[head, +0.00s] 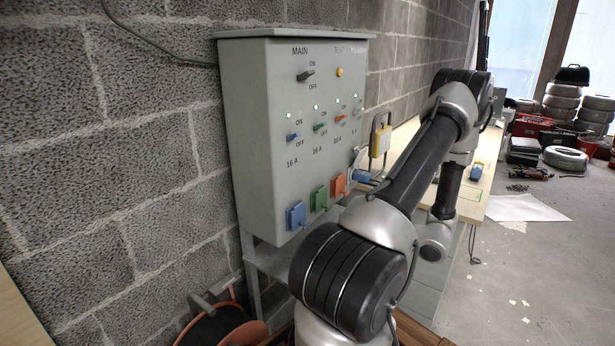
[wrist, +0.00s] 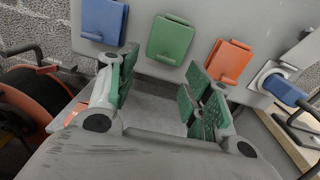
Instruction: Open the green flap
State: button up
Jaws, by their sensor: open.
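The green flap (head: 320,199) is the middle of three square flaps low on the front of a grey cabinet (head: 262,150). It looks shut. In the wrist view the green flap (wrist: 171,39) is upper centre, with a small tab at its lower edge. My gripper (wrist: 160,88) is open and empty, its two green-padded fingers spread apart below the flap in the picture. The fingers do not appear to touch it. In the head view my arm hides the gripper.
A blue flap (wrist: 103,20) is left of the green one and an orange flap (wrist: 231,61) is right. A blue plug (wrist: 286,91) sticks out further right. A cable reel (head: 222,328) stands below left.

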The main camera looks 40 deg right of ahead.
jog(key=w+a+r+n+g+y, duration=0.1)
jog(key=a+r+n+g+y, duration=0.2)
jog(key=a+r+n+g, duration=0.4)
jog(key=w+a+r+n+g+y, duration=0.25)
jog(key=a+n, duration=0.25)
jog(key=a, duration=0.4)
jog(key=s+a+r+n+g+h, duration=0.2)
jog(key=s+a+r+n+h, duration=0.2)
jog(key=r+n, duration=0.3)
jog(key=s+a+r+n+g+h, duration=0.2)
jog(key=s+a+r+n+h, duration=0.2)
jog(key=n, duration=0.8)
notch_tip(320, 180, up, 3)
jog(key=shift+s+f+h, duration=0.1)
jog(key=shift+s+h, duration=0.7)
jog(key=shift+h, duration=0.45)
